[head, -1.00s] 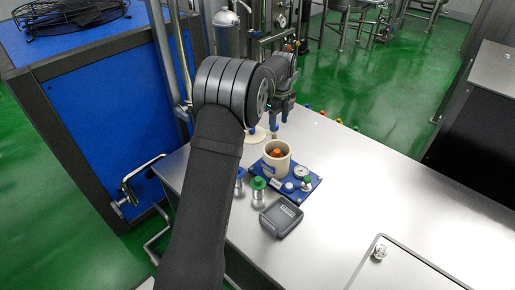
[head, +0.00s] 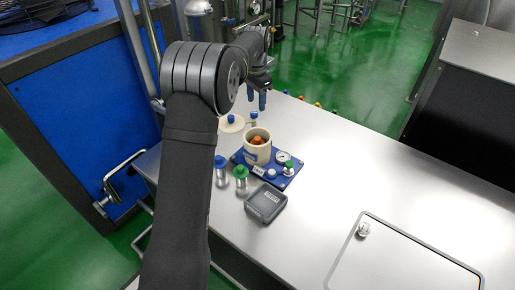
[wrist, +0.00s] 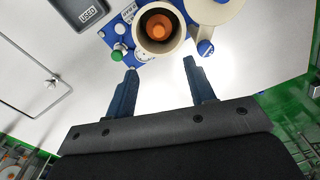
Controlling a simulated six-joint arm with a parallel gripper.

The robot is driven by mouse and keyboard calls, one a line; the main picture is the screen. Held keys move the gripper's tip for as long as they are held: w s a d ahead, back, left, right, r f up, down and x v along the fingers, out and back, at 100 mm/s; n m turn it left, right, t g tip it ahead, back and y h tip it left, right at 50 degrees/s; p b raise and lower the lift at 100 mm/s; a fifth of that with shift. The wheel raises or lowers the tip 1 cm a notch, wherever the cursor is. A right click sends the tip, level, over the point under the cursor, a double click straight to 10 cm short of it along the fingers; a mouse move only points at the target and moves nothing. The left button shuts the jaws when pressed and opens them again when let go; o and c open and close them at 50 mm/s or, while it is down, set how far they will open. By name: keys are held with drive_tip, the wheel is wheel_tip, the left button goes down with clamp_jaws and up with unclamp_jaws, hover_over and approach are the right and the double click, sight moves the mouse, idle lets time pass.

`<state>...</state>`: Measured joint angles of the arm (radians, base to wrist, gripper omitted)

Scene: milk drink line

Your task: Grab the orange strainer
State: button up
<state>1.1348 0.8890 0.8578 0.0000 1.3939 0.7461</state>
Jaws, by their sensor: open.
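The orange strainer (head: 257,140) sits inside a cream cup (head: 257,155) on a blue base plate. In the wrist view, the orange strainer (wrist: 158,26) shows as a round top within the cup's rim (wrist: 138,33); its lower part is hidden by the cup. My gripper (head: 256,100) is open and empty, with its blue fingers pointing down, behind the cup in the head view. In the wrist view my gripper (wrist: 160,66) has its fingers apart, below the cup in the picture, not touching it.
The blue plate (head: 286,179) also carries a gauge (head: 283,157) and a green-topped fitting (head: 289,167). Blue-topped (head: 221,171) and green-topped (head: 241,179) bottles and a dark box (head: 266,203) stand nearby. A cream disc (head: 231,124) lies behind left.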

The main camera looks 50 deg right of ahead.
hover_over(258, 138)
drive_tip(key=f, duration=1.1)
drive_tip(key=shift+w+a+f, duration=0.1)
drive_tip(key=shift+w+f, duration=0.15)
drive_tip(key=shift+s+f, duration=0.15)
drive_tip(key=shift+f, duration=2.5)
clamp_jaws()
